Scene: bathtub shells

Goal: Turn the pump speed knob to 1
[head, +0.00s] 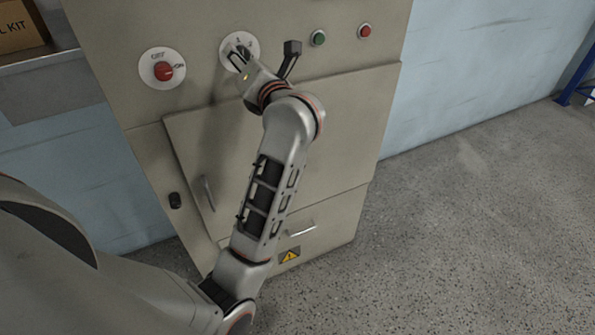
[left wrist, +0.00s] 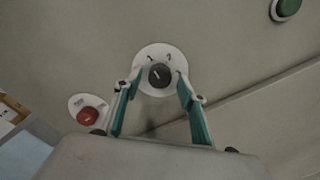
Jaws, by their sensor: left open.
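The pump speed knob (left wrist: 160,76) is a dark round knob on a white dial plate (left wrist: 148,54) marked 1 and 2. In the left wrist view a pale mark on the knob seems to point up and left, towards the 1 side. My left gripper (left wrist: 160,82) is open, with its two green-lined fingers on either side of the knob. I cannot tell whether they touch it. In the head view the dial plate (head: 228,50) is partly hidden by my left gripper (head: 243,60). My right gripper is not in view.
A red OFF/ON switch (head: 163,71) is left of the dial. A green button (head: 319,38) and a red button (head: 365,31) are to the right. Cabinet doors with handles lie below. A cardboard box (head: 20,27) stands on a shelf at far left. Floor at right is clear.

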